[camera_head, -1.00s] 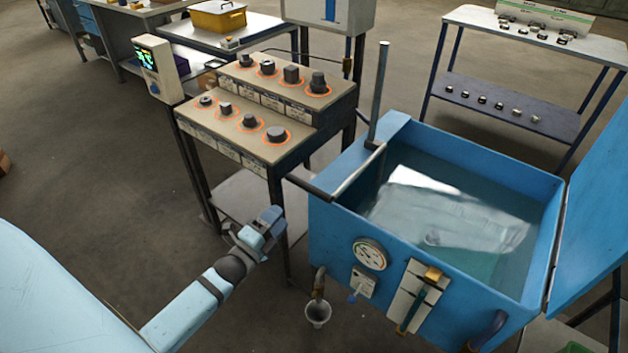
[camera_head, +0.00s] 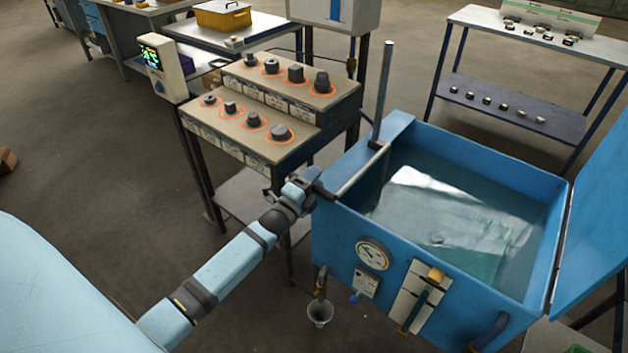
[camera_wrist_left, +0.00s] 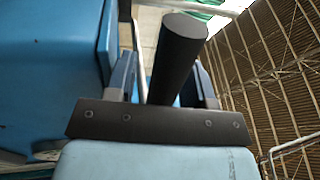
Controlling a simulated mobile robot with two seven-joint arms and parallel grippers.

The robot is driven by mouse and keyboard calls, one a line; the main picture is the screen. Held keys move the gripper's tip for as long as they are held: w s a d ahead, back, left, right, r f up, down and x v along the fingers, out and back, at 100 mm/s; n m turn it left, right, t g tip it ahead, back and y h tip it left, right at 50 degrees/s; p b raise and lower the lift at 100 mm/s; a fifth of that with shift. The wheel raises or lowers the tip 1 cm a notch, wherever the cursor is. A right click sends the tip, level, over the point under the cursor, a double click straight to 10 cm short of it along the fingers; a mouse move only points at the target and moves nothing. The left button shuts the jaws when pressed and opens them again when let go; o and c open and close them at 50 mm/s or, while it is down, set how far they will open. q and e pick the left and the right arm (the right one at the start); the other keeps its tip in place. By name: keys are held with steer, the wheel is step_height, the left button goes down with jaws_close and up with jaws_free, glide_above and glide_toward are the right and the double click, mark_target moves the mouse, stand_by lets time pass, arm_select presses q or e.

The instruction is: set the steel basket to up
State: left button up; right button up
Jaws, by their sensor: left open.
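The steel basket itself cannot be made out clearly; a pale, blurred shape (camera_head: 445,215) shows in the water of the blue tank (camera_head: 340,235). A grey lever rod (camera_head: 360,172) runs along the tank's left rim to an upright post (camera_head: 384,90). Its dark grip (camera_head: 322,189) sticks out past the tank's left corner. My left gripper (camera_head: 308,187) is at this grip. In the left wrist view the black cylindrical grip (camera_wrist_left: 178,58) stands between the two fingers of my left gripper (camera_wrist_left: 163,82), which is open. My right gripper is not in view.
A stepped rack (camera_head: 250,120) with several dark steel pieces stands left of the tank, close behind my left arm. The tank's blue lid (camera_head: 600,190) stands open at the right. A gauge (camera_head: 373,253) and a drain pipe over a cup (camera_head: 320,312) are on the tank's front.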

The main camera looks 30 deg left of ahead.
arm_select(q)
steer(key=shift+c, duration=0.4)
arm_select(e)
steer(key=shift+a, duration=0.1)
arm_select(q)
jaws_close()
step_height(320, 180, up, 24)
steer(key=p, duration=1.6)
steer(key=shift+p, duration=0.35)
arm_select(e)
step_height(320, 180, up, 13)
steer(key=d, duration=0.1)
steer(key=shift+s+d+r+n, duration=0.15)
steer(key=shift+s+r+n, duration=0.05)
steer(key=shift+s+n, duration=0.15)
arm_select(q)
steer(key=shift+o, duration=0.4)
jaws_free()
steer(key=shift+f, duration=0.2)
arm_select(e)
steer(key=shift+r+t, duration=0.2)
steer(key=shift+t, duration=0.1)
